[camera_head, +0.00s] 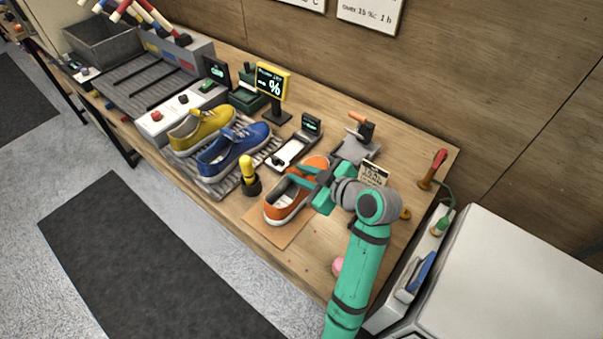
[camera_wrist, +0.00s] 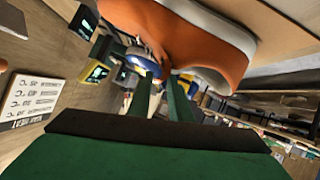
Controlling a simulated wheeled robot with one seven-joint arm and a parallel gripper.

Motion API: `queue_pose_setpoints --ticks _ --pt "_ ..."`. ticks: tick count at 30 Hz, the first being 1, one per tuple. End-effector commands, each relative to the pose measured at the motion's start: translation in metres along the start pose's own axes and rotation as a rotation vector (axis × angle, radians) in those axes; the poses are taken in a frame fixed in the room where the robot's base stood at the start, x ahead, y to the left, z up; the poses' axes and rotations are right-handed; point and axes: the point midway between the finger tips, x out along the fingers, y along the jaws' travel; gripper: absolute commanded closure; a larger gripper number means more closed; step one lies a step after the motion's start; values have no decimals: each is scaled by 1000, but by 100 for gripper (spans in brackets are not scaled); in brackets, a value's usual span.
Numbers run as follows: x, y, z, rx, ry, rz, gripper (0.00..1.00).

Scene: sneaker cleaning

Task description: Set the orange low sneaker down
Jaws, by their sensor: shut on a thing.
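The orange low sneaker (camera_head: 283,205) is over the tan mat (camera_head: 285,236) on the workbench, its sole facing down and its opening up. I cannot tell whether the sole touches the mat. My gripper (camera_head: 302,178) is shut on the sneaker at its upper edge, coming from the right. In the wrist view the sneaker (camera_wrist: 190,38) fills the top, with its white sole along the right, and the green fingers (camera_wrist: 163,88) reach up to it. The fingertip contact is partly hidden behind the sneaker.
A blue sneaker (camera_head: 232,152) and a yellow sneaker (camera_head: 201,130) sit on a rack to the left. A yellow-handled tool (camera_head: 249,176) stands close left of the mat. A small sign (camera_head: 373,172) and a grey plate (camera_head: 354,151) are behind. A white appliance (camera_head: 500,280) stands at the right.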

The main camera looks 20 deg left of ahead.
Motion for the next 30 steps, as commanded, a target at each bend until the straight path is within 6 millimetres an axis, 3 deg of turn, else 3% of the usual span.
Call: queue_pose_setpoints --ticks 3,4,6,19,30 --pt "0 0 2 0 0 1 100" --pt "1 0 3 1 -1 1 79" --pt "0 0 3 1 -1 2 63" --pt "-7 2 1 2 -1 3 63" --pt "-76 2 1 1 -1 5 63"
